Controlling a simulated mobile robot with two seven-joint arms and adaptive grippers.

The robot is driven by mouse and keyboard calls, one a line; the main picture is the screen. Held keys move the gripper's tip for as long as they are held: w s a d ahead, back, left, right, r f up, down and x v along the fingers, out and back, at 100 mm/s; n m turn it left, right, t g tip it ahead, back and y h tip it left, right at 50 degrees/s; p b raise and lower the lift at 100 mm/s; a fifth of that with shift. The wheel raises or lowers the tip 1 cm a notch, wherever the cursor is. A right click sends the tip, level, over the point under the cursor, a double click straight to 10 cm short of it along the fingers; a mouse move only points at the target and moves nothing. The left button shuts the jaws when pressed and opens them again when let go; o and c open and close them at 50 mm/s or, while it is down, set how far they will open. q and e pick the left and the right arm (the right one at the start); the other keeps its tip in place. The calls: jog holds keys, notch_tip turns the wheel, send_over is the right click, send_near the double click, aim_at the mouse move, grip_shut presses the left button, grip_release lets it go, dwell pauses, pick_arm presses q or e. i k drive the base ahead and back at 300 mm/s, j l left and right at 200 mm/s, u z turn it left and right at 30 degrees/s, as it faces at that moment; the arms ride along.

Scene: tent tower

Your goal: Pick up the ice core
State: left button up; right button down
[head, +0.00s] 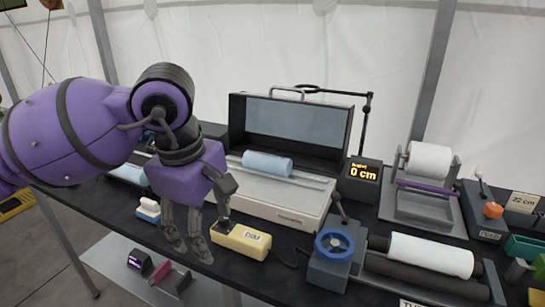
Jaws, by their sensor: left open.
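The ice core appears to be the pale blue cylinder (267,163). It lies on its side in the open-lidded case (285,204) in the middle of the table. My left gripper (188,250) points down with its fingers apart and nothing between them. It is in front and to the left of the case, apart from the cylinder, near the table's front edge. My left arm comes in from the upper left and covers part of the table behind it. My right gripper is not in view.
A blue handwheel device (334,248) and white roll (430,256) stand to the right. The case's raised lid (290,125) stands behind the cylinder. A display (363,175) reads 0 cm.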

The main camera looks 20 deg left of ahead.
aim_at(270, 164)
jog(key=i, duration=1.25)
